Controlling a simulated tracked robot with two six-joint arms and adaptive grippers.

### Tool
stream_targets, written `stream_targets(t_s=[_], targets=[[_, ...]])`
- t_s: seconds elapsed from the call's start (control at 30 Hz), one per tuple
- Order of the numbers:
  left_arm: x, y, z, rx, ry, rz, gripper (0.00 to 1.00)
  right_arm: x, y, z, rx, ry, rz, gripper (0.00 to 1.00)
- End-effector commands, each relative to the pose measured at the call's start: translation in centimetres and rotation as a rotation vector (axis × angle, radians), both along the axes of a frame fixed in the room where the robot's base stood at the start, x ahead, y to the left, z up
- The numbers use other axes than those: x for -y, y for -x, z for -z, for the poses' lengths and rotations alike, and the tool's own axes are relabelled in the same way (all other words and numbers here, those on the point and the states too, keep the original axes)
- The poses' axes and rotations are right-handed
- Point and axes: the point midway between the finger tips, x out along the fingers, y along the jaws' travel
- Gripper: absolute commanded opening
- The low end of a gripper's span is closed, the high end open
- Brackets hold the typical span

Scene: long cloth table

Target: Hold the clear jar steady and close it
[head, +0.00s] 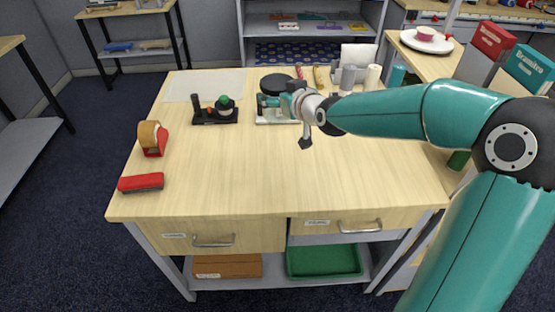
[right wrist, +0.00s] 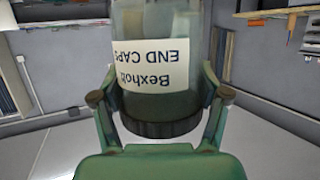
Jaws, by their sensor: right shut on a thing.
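The clear jar (right wrist: 160,20) fills the middle of the right wrist view. Its white label (right wrist: 152,68) reads "Bexhob END CAPS" upside down in that picture, and a dark band (right wrist: 160,125) rings its lower end there. My right gripper (right wrist: 159,72) has a finger on each side of the jar and is shut on it. In the head view my right gripper (head: 268,101) is at the back middle of the table, beside a dark round disc (head: 277,82); I cannot tell whether that is a lid. The jar is not clear there. My left gripper is not in view.
Several cylinders (head: 373,77) stand at the back right. The table's (head: 240,170) front middle is clear.

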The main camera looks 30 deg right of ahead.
Motion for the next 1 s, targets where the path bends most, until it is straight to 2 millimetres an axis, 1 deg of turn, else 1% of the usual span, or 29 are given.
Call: stream_targets(t_s=[0.03, 0.17, 0.4, 0.53, 0.6, 0.7, 1.0], targets=[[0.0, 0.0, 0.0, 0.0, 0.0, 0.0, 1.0, 0.0, 0.0, 1.0, -0.006, -0.001, 0.0, 0.0], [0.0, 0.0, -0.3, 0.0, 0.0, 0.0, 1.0, 0.0, 0.1, 4.0, -0.01, -0.003, 0.001, 0.0], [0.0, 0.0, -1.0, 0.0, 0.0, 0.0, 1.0, 0.1, 0.2, 10.4, -0.01, -0.005, 0.001, 0.0], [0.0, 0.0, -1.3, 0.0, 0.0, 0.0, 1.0, 0.1, 0.2, 13.2, -0.007, -0.003, 0.001, 0.0], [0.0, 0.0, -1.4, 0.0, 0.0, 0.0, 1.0, 0.1, 0.2, 14.3, -0.005, -0.002, 0.001, 0.0], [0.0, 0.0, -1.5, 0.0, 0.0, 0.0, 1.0, 0.1, 0.1, 15.1, -0.003, -0.002, 0.002, 0.0], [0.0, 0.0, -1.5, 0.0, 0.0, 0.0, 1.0, 0.2, 0.1, 15.3, 0.0, 0.0, 0.002, 0.0]])
